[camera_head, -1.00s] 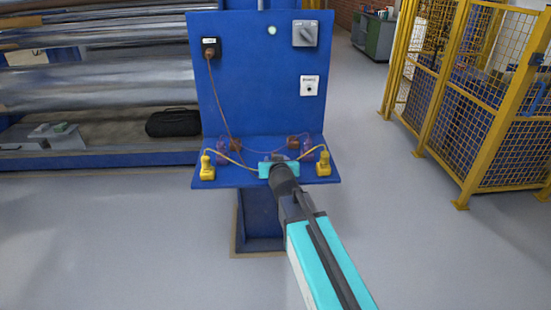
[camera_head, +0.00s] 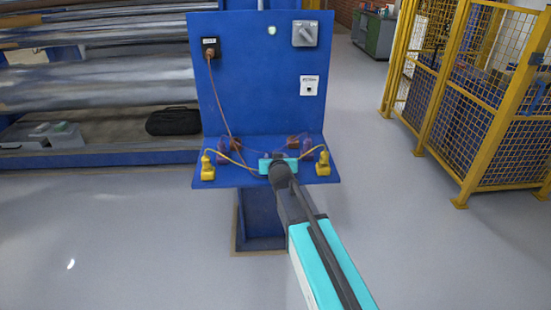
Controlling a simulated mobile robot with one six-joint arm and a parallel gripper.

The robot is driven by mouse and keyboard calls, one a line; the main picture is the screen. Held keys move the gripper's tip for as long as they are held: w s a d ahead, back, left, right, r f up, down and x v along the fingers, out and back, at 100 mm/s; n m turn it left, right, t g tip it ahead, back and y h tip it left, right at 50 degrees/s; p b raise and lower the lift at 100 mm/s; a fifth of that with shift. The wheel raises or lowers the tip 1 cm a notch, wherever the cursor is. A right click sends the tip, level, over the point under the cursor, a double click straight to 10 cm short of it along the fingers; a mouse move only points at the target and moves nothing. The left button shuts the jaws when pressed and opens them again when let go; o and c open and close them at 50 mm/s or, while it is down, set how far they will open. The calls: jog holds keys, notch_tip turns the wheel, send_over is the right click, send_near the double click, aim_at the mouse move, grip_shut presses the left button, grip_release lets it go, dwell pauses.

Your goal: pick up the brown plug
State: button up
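Small brown plugs sit at the back of the blue shelf (camera_head: 215,180): one brown plug (camera_head: 236,143) on the left and another brown plug (camera_head: 293,142) just right of and beyond my gripper. Each is beside a purple plug, the left one (camera_head: 223,148) and the right one (camera_head: 307,145). A dark brown plug (camera_head: 210,54) is in a socket high on the blue panel (camera_head: 250,80), with a brown cord running down to the shelf. My gripper (camera_head: 278,157) is over the middle of the shelf, seen from behind. Its fingers are largely hidden by its turquoise body.
Yellow plugs stand at the shelf's front, left (camera_head: 208,168) and right (camera_head: 323,164), with yellow cords running inward. A grey rotary switch (camera_head: 305,33) and a white socket (camera_head: 309,86) are on the panel. A yellow mesh fence (camera_head: 480,115) stands right.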

grip_shut()
jog(key=shift+r, duration=0.15)
jog(key=shift+r+b, duration=0.3)
jog(key=shift+r, duration=4.6)
